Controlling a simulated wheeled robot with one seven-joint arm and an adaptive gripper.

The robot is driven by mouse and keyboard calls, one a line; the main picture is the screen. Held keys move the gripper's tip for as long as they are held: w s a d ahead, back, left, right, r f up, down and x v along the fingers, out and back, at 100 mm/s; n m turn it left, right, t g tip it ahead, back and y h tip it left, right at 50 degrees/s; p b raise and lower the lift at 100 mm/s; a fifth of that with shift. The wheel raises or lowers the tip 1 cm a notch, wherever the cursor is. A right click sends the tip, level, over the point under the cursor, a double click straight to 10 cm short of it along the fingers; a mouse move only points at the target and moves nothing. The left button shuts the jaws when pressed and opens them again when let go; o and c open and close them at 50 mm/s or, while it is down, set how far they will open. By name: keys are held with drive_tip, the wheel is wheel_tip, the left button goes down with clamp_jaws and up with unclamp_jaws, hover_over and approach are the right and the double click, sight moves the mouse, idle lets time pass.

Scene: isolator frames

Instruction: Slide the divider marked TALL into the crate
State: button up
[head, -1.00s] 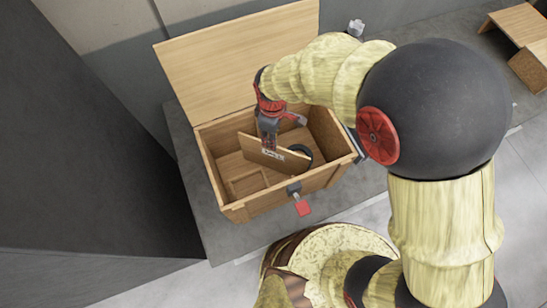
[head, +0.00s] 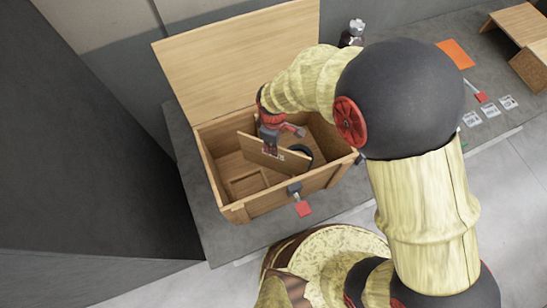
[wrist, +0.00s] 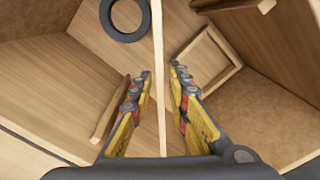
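The wooden crate (head: 288,194) stands on a grey bench with its lid (head: 235,55) open at the back. A thin wooden divider (head: 249,150) stands upright inside it, running slantwise across the head view. A small label on it is too small to read. My gripper (head: 270,150) is at the divider's upper edge. In the wrist view, my gripper's fingers (wrist: 159,72) lie on either side of the divider (wrist: 158,40), with a narrow gap on each side. The divider's lower edge and ends are partly hidden; I cannot tell how it sits in any slots.
A dark ring (wrist: 123,18) and a small wooden frame (wrist: 207,60) lie in the crate on opposite sides of the divider. A red-tabbed latch (head: 303,208) hangs at the front. A bottle (head: 352,34), orange sheet (head: 456,53) and labels (head: 490,111) are on the bench, right.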

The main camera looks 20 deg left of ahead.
clamp_jaws()
idle(0.9)
drive_tip(key=shift+r, duration=0.35)
wheel_tip(320, 180, up, 9)
drive_tip(key=shift+r+p, duration=0.2)
drive_tip(key=shift+p, duration=0.8)
wheel_tip(320, 180, up, 21)
drive_tip(key=m+p, duration=0.9)
drive_tip(key=p, duration=1.2)
